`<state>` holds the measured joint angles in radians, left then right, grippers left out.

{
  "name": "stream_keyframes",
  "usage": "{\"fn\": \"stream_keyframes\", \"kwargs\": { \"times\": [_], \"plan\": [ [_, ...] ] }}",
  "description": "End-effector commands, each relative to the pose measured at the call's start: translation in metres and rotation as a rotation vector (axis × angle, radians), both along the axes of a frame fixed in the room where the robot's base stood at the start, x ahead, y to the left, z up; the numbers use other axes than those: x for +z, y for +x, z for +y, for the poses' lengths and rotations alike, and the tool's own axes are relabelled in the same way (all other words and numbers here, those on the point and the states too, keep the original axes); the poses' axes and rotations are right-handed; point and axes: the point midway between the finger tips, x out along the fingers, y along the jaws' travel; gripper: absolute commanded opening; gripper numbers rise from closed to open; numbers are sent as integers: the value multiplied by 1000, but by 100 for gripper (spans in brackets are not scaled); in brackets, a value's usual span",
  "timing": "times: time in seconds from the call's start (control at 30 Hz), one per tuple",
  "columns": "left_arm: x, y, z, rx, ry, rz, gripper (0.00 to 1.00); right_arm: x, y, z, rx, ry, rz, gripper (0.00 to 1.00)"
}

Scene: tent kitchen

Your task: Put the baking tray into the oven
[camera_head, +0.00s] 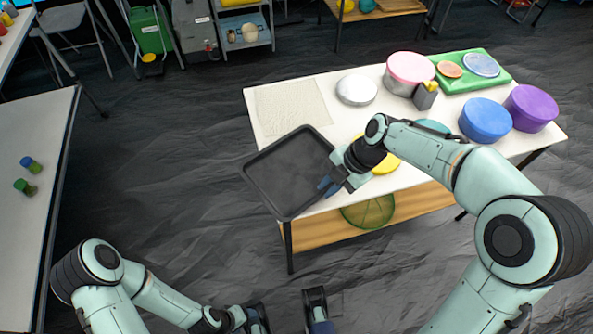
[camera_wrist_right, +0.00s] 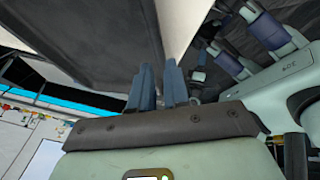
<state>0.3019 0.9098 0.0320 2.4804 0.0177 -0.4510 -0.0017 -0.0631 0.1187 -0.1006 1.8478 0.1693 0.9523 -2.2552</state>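The baking tray (camera_head: 290,172) is a dark, square, shallow tray at the left front corner of the white table, extending past the table's edge. My right gripper (camera_head: 328,186) is at the tray's right rim, its blue fingers close together around the rim. In the right wrist view the tray's dark surface (camera_wrist_right: 95,40) fills the upper left and its edge runs down to the fingers (camera_wrist_right: 158,88). My left gripper (camera_head: 288,312) is low in the head view, its fingers apart and empty, clear of the tray. I see no oven that I can make out.
The white table (camera_head: 325,88) holds a pale textured sheet, round tins (camera_head: 410,68), a green board (camera_head: 500,58) and a yellow item (camera_head: 386,163). A green round item (camera_head: 368,212) is on its lower shelf. Another table (camera_head: 30,130) stands left; dark floor between is clear.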

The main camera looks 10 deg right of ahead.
Motion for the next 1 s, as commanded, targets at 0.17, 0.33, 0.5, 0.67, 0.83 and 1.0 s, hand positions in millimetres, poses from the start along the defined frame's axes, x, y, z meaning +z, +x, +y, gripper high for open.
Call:
{"fn": "stream_keyframes", "kwargs": {
  "times": [0.17,0.33,0.5,0.67,0.83,1.0],
  "plan": [
    [-6,6,3,7,8,-16,64,-25,2,13,1,0,4,16],
    [-7,8,4,10,10,-22,64,-31,3,15,-1,-1,1,16],
    [-7,8,4,10,10,-22,64,-30,3,15,0,0,1,13],
    [-6,8,4,9,10,-21,64,-30,3,15,0,0,1,0],
    [-6,8,4,9,10,-21,64,-29,3,15,0,0,-2,0],
    [-5,7,3,8,9,-19,64,-26,3,15,0,0,-2,0]
  ]
}}
